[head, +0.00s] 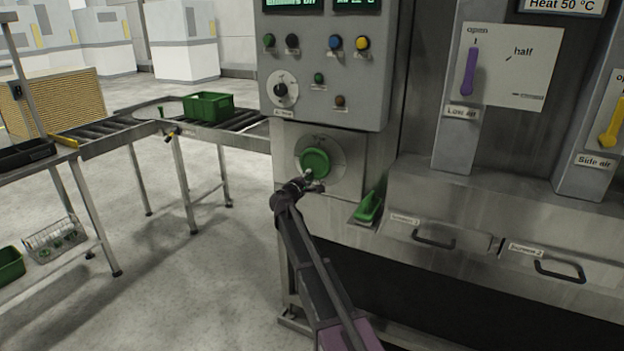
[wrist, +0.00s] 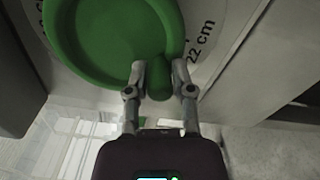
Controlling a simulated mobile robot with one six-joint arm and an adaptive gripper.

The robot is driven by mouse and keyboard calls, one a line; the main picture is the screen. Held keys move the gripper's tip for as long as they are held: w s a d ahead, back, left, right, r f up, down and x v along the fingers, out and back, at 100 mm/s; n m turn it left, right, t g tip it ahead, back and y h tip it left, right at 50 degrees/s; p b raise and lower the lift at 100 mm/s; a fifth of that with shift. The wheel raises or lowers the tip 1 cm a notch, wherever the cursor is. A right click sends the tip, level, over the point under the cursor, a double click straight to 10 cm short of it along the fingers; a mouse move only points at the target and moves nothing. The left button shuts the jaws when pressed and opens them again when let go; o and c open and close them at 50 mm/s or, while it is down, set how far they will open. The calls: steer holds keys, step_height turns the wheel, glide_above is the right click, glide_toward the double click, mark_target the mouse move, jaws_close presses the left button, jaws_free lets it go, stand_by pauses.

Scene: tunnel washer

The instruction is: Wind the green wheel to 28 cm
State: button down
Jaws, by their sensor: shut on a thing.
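The green wheel (head: 315,161) sits on a round pale dial plate on the front of the steel machine, below the control panel. In the wrist view the wheel (wrist: 108,38) fills the upper left, and a green handle knob (wrist: 159,80) stands at its lower right rim. My gripper (wrist: 156,75) is shut on this knob, with one finger on each side. In the head view my gripper (head: 314,184) is at the wheel's lower edge. The dial marking "22 cm" (wrist: 201,42) shows just right of the knob. Other dial markings are cut off or too small to read.
A small green object (head: 369,206) rests on a ledge right of the wheel. Two drawers with black handles (head: 433,241) are farther right. The control panel (head: 322,75) is above. A roller conveyor with a green crate (head: 207,106) stands left, with open floor before it.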

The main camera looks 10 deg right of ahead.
steer(key=m, duration=0.1)
steer(key=a+m, duration=0.1)
steer(key=m, duration=0.1)
steer(key=w+r+m+p, duration=0.1)
steer(key=m, duration=0.1)
steer(key=shift+w+a, duration=0.1)
steer(key=shift+a, duration=0.25)
stand_by(0.3)
steer(key=shift+c, duration=2.4)
jaws_free()
steer(key=v, duration=1.2)
